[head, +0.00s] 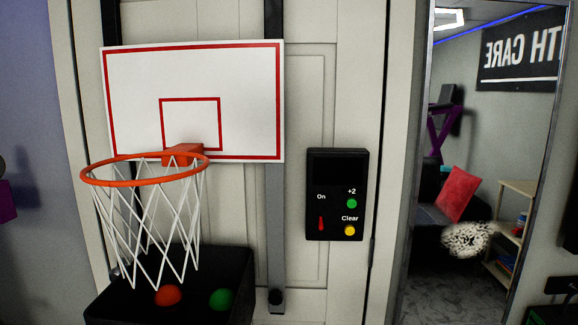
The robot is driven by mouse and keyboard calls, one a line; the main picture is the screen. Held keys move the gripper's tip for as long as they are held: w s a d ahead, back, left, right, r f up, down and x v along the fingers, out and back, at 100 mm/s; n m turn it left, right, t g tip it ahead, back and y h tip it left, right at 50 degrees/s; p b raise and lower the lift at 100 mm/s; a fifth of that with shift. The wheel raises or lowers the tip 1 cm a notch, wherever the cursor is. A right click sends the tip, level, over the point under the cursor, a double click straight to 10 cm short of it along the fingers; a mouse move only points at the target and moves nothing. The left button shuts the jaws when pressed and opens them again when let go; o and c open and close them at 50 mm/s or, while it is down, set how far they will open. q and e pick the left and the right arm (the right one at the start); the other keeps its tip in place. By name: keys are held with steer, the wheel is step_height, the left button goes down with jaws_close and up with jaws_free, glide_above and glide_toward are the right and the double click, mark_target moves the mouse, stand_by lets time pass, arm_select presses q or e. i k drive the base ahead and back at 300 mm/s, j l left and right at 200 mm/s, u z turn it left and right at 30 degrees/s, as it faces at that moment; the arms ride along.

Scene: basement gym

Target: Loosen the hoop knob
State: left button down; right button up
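An orange hoop (84,177) with a white net (128,225) is fixed to a white, red-lined backboard (250,85). The backboard hangs on a pale panelled door by two straps or bars. The right bar (276,225) is grey and runs down below the board. A small dark round part (276,296) sits at its lower end and may be a knob; I cannot tell for sure. The left bar's lower end is mostly hidden behind the net and box. Neither of my grippers is in view.
A black score panel (336,170) with a switch and two buttons is right of the backboard. A tall framed mirror or opening (415,200) stands further right.

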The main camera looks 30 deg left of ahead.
mark_target(276, 297)
steer(key=u, duration=1.75)
